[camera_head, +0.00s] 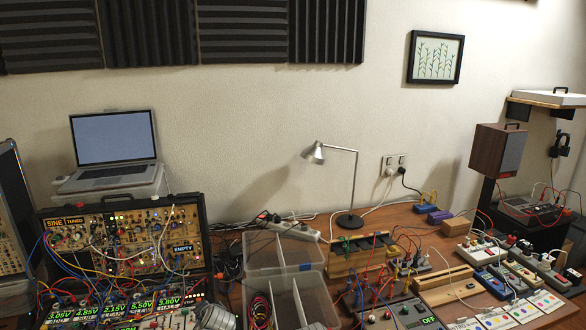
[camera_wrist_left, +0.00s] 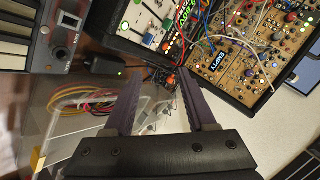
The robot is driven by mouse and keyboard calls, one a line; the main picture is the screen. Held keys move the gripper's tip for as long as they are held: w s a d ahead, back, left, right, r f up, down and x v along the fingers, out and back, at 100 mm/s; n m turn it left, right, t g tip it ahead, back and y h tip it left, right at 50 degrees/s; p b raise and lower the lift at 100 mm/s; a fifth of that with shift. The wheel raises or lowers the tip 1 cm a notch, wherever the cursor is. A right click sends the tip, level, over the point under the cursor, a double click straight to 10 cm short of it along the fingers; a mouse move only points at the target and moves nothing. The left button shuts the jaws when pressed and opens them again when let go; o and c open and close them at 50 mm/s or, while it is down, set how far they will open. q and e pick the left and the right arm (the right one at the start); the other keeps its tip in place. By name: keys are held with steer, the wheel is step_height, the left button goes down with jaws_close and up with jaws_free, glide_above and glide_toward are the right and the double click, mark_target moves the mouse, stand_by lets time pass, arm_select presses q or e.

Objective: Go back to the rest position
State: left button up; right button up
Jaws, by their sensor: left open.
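In the left wrist view my left gripper (camera_wrist_left: 159,75) is open, with its two dark fingers apart and nothing between them. Behind the fingers are the edge of the clear divided bin (camera_wrist_left: 60,115), loose cables and part of the synth case (camera_wrist_left: 240,65). In the head view the open synth case (camera_head: 205,225) stands at the left, full of patch cables, with labels reading SINE, TUNED and EMPTY. A pale rounded shape at the bottom edge of the head view may be part of my left arm. My right gripper is in neither view.
The clear divided bin (camera_head: 258,250) sits mid-table with coiled cables in it. A laptop (camera_head: 113,140) stands behind the case. A desk lamp (camera_head: 350,220), a wooden cable rack (camera_head: 345,262) and several small modules crowd the right side. The space above the table is mostly open.

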arm_select(q)
steer(key=s+d+f+n+g+h, duration=0.1)
steer(key=s+d+f+g+h, duration=0.1)
steer(key=s+d, duration=0.7)
steer(key=s+d+f+n+g+h+p, duration=0.1)
steer(key=s+d+f+n+g, duration=0.1)
steer(key=s+d+f+g, duration=0.3)
steer(key=s+d+g, duration=0.2)
steer(key=s+d, duration=0.2)
steer(key=s, duration=0.1)
steer(key=shift+s+h, duration=0.35)
steer(key=shift+h, duration=0.05)
